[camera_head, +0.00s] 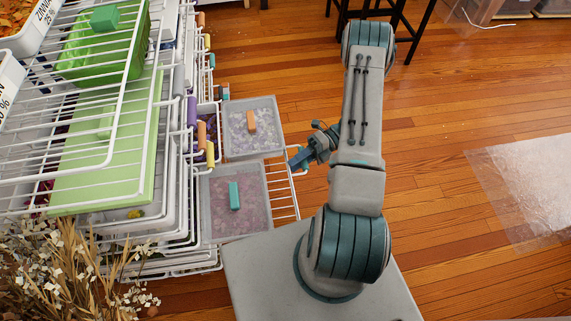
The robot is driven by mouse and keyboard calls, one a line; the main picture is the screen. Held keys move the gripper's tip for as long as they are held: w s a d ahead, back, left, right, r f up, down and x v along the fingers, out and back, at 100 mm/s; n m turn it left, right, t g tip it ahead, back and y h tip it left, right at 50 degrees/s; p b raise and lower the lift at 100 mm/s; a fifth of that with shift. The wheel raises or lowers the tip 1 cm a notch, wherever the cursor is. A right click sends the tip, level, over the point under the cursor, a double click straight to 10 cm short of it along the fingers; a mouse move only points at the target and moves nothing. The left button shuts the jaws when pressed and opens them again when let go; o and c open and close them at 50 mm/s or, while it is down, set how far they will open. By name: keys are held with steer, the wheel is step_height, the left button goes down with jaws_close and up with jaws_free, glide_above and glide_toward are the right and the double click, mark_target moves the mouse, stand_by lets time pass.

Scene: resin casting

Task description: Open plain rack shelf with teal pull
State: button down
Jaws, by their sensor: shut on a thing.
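A white wire rack shelf (284,192) extends out of the rack on its right side, with its front edge near my arm. It bears two pale trays: the nearer tray (206,207) holds a pinkish fill with a teal block (234,196), and the farther tray (277,128) holds a pale fill with an orange block (251,121). My gripper (297,160) is at the front edge of this shelf, between the trays' level and my forearm.
The rack's other wire shelves (120,130) are stacked at the left, with purple, orange and yellow pulls (202,135) along their fronts. Dried flowers (70,265) stand at the lower left. A clear sheet (525,185) lies on the right. The wooden floor between is open.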

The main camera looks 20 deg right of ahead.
steer(key=shift+s+d+f, duration=0.15)
steer(key=shift+d+f, duration=0.3)
steer(key=shift+d, duration=0.05)
steer(key=c, duration=1.3)
jaws_free()
steer(key=shift+a+r, duration=0.1)
steer(key=shift+r, duration=0.05)
steer(key=p+v, duration=0.2)
steer(key=v, duration=1.2)
steer(key=shift+a+r, duration=0.1)
